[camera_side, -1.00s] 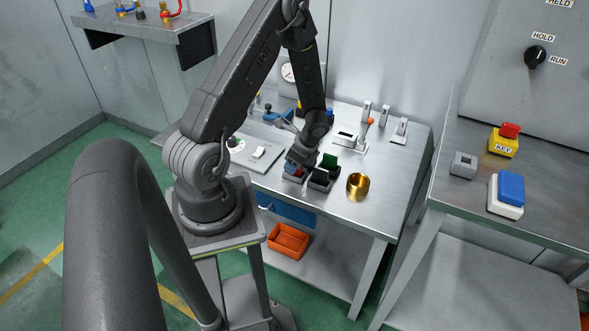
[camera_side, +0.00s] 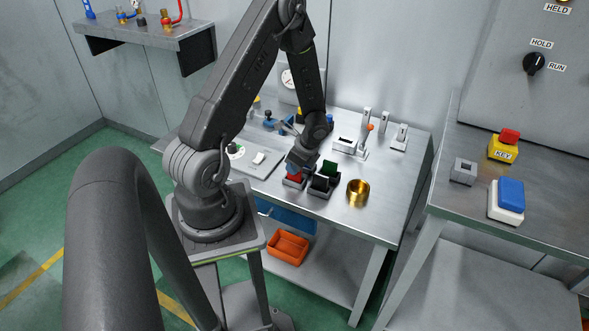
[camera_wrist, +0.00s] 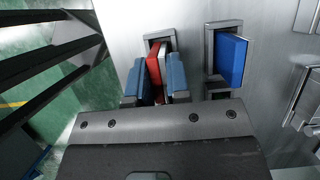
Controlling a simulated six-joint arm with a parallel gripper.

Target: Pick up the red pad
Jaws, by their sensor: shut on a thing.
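The red pad (camera_wrist: 154,76) stands between the two blue fingertips of my gripper (camera_wrist: 155,82) in the wrist view, at a grey slotted holder (camera_wrist: 160,40). My gripper is shut on it. In the side view the red pad (camera_side: 294,177) shows low at the grey holder, under my gripper (camera_side: 296,168). I cannot tell whether its lower end is clear of the holder.
A brass cup (camera_side: 357,192) stands further right. The bench front right is bare.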

